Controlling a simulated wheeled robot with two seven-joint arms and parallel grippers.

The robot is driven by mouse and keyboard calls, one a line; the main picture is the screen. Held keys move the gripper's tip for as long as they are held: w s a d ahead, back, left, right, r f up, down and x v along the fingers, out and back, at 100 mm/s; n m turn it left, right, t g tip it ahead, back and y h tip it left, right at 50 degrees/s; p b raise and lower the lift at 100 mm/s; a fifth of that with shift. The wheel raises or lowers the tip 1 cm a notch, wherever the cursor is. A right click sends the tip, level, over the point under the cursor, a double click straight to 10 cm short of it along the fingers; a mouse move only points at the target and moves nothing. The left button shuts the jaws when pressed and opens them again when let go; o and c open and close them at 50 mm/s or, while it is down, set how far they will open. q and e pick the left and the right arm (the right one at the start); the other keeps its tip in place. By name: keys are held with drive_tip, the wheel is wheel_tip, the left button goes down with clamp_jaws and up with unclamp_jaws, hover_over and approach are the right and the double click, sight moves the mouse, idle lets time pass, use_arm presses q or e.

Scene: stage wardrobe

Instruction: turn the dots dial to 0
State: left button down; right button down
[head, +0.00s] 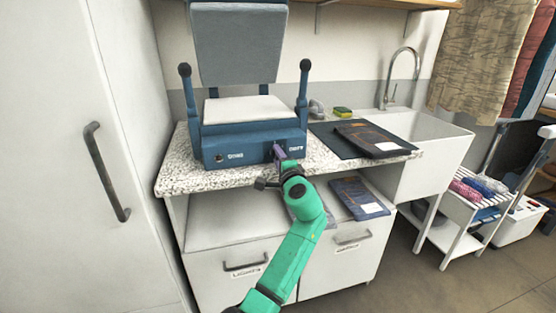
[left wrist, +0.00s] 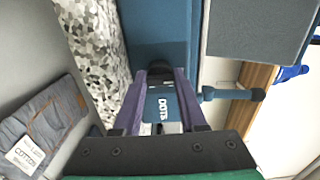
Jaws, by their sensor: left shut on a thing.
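The blue steam press (head: 250,140) stands on the speckled counter with its grey upper plate raised. Its front face carries a dial label at the left and the DOTS label (head: 296,148) at the right. My left gripper (head: 279,153) reaches the front face beside the DOTS label. In the left wrist view, its purple fingers (left wrist: 160,74) are shut on the dark dots dial (left wrist: 155,54), and the DOTS label (left wrist: 164,108) shows between them. The dial's pointer and the number it stands at are hidden. My right gripper is not in view.
A dark mat with a folded dark garment (head: 368,136) lies right of the press. A sink (head: 440,135) stands beyond it. Another folded garment (head: 357,196) lies on the shelf below. A tall white cabinet (head: 85,200) closes off the left side.

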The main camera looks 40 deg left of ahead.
use_arm(q)
drive_tip(key=shift+c, duration=2.3)
unclamp_jaws()
drive_tip(key=b+v, duration=0.1)
drive_tip(key=v, duration=1.3)
drive_tip(key=shift+d, duration=0.2)
drive_tip(key=shift+s, duration=0.15)
